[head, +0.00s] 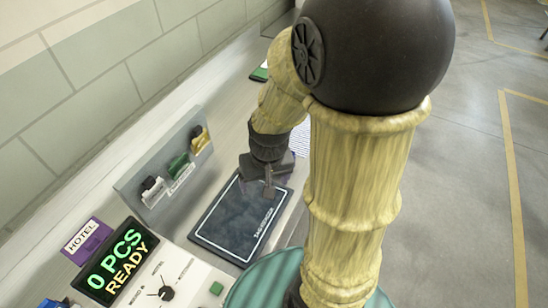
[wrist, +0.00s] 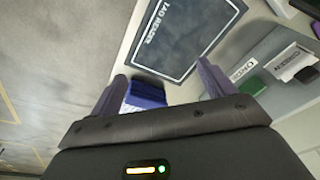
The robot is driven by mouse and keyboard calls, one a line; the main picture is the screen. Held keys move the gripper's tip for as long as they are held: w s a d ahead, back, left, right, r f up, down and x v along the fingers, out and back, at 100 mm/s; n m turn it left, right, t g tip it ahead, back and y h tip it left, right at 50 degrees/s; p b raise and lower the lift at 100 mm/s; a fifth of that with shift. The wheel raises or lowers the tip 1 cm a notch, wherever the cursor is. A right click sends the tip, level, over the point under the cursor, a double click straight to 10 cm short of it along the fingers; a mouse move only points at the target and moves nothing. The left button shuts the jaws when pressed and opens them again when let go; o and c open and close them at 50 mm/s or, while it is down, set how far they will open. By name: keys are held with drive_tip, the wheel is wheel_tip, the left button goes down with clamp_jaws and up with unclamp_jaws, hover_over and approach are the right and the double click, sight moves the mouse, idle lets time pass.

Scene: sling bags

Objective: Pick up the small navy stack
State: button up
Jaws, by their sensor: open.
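In the wrist view a small navy stack (wrist: 148,90) lies on the light counter, just beyond the near edge of the dark reader pad. A blue-and-white striped part shows below it, partly hidden by my gripper. My gripper (wrist: 161,70) is open, with its two purple fingers apart. The stack shows between them, closer to the left finger; I cannot tell the height gap. In the head view my gripper (head: 268,182) is over the far end of the reader pad (head: 218,238). I cannot make out the navy stack there; my arm covers much of that area.
A grey rack (head: 128,188) with black, green and yellow clips stands along the wall side. A display (head: 117,262) reads "0 PCS READY", near a purple HOTEL sign (head: 87,240). A striped item (head: 300,138) shows beside my arm. Open floor lies to the right.

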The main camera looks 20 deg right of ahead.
drive_tip(key=w+d+f+m+g+y+b, duration=0.1)
drive_tip(key=d+f+m+y+b, duration=0.1)
drive_tip(key=d+f+m+y, duration=0.35)
drive_tip(key=w+d+f+m+y+b, duration=0.2)
drive_tip(key=d+f+m+y, duration=0.1)
drive_tip(key=f+m, duration=0.5)
drive_tip(key=w+d+f+m+t+y+b, duration=0.1)
drive_tip(key=d+f+m+t, duration=0.1)
drive_tip(key=d+m+t, duration=0.4)
drive_tip(key=w+d+f+m+t+y+b, duration=0.1)
drive_tip(key=d+f+m+t, duration=0.1)
drive_tip(key=d+m+t, duration=0.5)
drive_tip(key=d, duration=0.3)
drive_tip(key=shift+w+d+t, duration=0.15)
drive_tip(key=shift+w+t, duration=0.15)
drive_tip(key=p+x, duration=0.3)
drive_tip(key=x, duration=0.9)
drive_tip(key=shift+s+r, duration=0.1)
